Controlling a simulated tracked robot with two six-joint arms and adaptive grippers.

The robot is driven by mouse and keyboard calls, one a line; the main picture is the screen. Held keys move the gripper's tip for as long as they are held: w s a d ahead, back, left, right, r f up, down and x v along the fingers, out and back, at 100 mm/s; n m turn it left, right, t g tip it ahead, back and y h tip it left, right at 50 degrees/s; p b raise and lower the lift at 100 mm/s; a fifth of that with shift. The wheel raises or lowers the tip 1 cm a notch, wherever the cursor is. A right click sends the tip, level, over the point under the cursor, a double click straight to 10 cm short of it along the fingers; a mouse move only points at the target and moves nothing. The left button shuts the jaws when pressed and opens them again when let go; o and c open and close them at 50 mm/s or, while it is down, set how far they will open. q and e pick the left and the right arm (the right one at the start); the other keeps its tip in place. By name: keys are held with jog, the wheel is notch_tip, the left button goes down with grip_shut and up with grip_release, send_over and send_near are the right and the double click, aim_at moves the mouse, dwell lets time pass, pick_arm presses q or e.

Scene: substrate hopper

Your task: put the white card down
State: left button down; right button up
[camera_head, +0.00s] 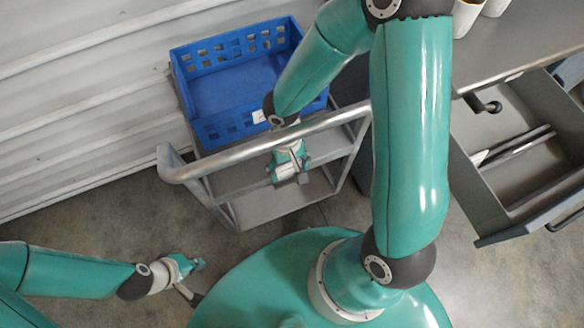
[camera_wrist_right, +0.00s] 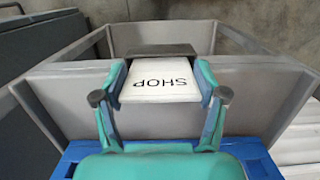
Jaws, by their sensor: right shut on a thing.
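The white card (camera_wrist_right: 160,82) bears the word SHOP, upside down in the right wrist view. My right gripper (camera_wrist_right: 160,92) is shut on it, with one finger at each side edge. A dark flat piece (camera_wrist_right: 160,51) adjoins the card's far edge. In the head view my right gripper (camera_head: 289,168) is beyond the cart's handle rail, over the grey cart (camera_head: 250,206).
A blue crate (camera_head: 196,91) stands at the cart's back, with a small white tag (camera_head: 259,117) on its near side. The metal handle rail (camera_head: 235,150) crosses in front. An open drawer (camera_head: 515,150) and a counter (camera_head: 520,40) with white cups are at the right.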

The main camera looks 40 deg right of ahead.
jog(key=shift+f, duration=0.95)
jog(key=shift+f+b, duration=0.15)
jog(key=shift+b, duration=0.15)
jog(key=o, duration=1)
jog(key=shift+o, duration=0.2)
